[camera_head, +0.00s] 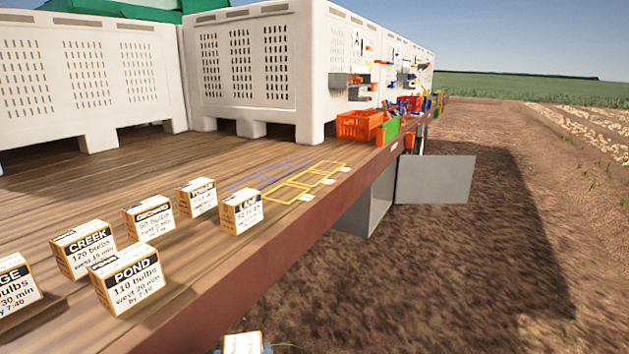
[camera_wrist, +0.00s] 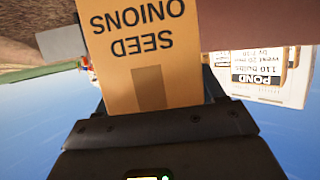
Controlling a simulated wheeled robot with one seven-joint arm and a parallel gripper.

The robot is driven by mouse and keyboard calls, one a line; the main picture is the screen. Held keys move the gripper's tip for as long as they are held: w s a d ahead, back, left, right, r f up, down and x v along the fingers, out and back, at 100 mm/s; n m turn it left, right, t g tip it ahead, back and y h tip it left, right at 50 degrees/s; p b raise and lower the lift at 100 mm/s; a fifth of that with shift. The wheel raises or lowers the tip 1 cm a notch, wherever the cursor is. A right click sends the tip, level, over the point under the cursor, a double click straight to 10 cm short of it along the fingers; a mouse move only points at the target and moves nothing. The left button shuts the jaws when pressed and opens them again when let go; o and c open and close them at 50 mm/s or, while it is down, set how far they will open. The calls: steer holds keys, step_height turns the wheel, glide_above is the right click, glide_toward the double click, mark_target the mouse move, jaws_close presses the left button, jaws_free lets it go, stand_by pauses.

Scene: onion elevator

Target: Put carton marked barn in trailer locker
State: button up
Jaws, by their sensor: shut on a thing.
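My gripper (camera_wrist: 165,125) is shut on a brown carton (camera_wrist: 140,50) in the wrist view. The face toward the wrist camera reads SEED ONIONS, upside down; no barn marking can be read. The held carton's pale top also shows at the bottom edge of the head view (camera_head: 242,343), beside the trailer's front edge and mostly cut off. The trailer locker (camera_head: 366,207) is a grey box under the deck edge, right of the middle. Its grey door (camera_head: 435,180) stands open, swung out to the right. The locker's inside is hidden from here.
Several cartons stand on the wooden deck (camera_head: 130,185), including POND (camera_head: 130,280), CREEK (camera_head: 88,250) and LANE (camera_head: 241,211). White bins (camera_head: 262,65) stand behind. An orange crate (camera_head: 360,125) sits near the deck edge. Bare soil right of the trailer is open.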

steer(key=s+d+f+h, duration=0.1)
steer(key=d+f, duration=0.6)
steer(key=d, duration=0.3)
steer(key=s+d+f+m+h, duration=0.1)
steer(key=s+d+f, duration=0.1)
steer(key=d+f, duration=0.4)
steer(key=s+d+f+m, duration=0.1)
steer(key=d+f, duration=0.6)
steer(key=d, duration=0.9)
steer(key=shift+s+d+f+h+b, duration=0.2)
steer(key=shift+f+h+b, duration=0.1)
steer(key=shift+h+b, duration=0.15)
steer(key=shift+f, duration=0.1)
